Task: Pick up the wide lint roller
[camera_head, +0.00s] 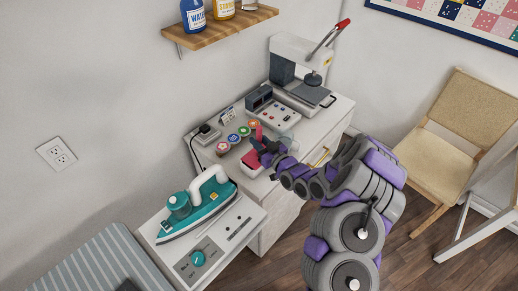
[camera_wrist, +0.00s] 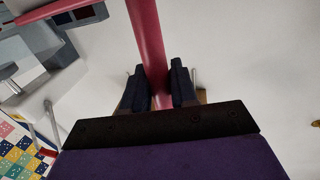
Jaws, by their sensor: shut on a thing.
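The wide lint roller (camera_head: 252,164) shows in the head view near the front edge of the white cabinet top, as a pink and white piece partly hidden by my gripper. A pink-red handle (camera_wrist: 148,45) runs down the middle of the wrist view, between my two dark fingers. My gripper (camera_head: 268,150) is shut on this handle; the fingers (camera_wrist: 160,82) press on it from both sides. I cannot tell whether the roller touches the cabinet top.
On the cabinet top stand a heat press (camera_head: 305,75), a control box (camera_head: 272,110) and several coloured round items (camera_head: 233,138). A teal iron (camera_head: 195,210) rests on the lower white unit at left. A wooden shelf (camera_head: 215,30) hangs above; a chair (camera_head: 445,135) stands right.

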